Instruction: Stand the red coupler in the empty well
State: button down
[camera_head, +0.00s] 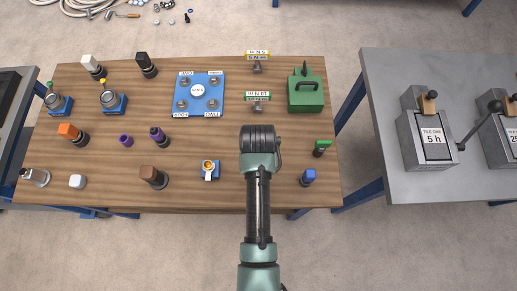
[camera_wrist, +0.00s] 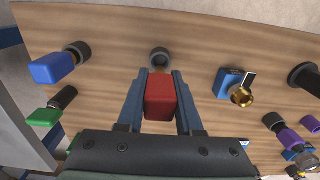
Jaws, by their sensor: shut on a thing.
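My gripper (camera_wrist: 160,80) is shut on the red coupler (camera_wrist: 162,98), one finger on each side of its red block. A round dark grey end (camera_wrist: 160,58) shows just beyond the block, against the wood. I cannot tell whether it touches the table. In the head view my wrist (camera_head: 258,140) hides the coupler. A blue block with a brass-coloured ring and a metal lever (camera_head: 210,170) stands to the left of my arm; it looks like a well with nothing in it. It also shows right of my gripper in the wrist view (camera_wrist: 238,90).
Blue (camera_head: 308,177) and green (camera_head: 322,148) couplers stand right of my arm. The blue four-post plate (camera_head: 199,95) and green box (camera_head: 305,92) are farther back. Bare wood (camera_head: 228,148) lies beside my wrist.

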jog(key=shift+f, duration=1.5)
jog(key=shift+f+b, duration=0.35)
jog(key=shift+f, duration=0.3)
jog(key=shift+s, duration=0.1)
jog(key=c, duration=0.6)
grip_release()
jog(key=shift+o, duration=0.2)
jog(key=shift+s, duration=0.1)
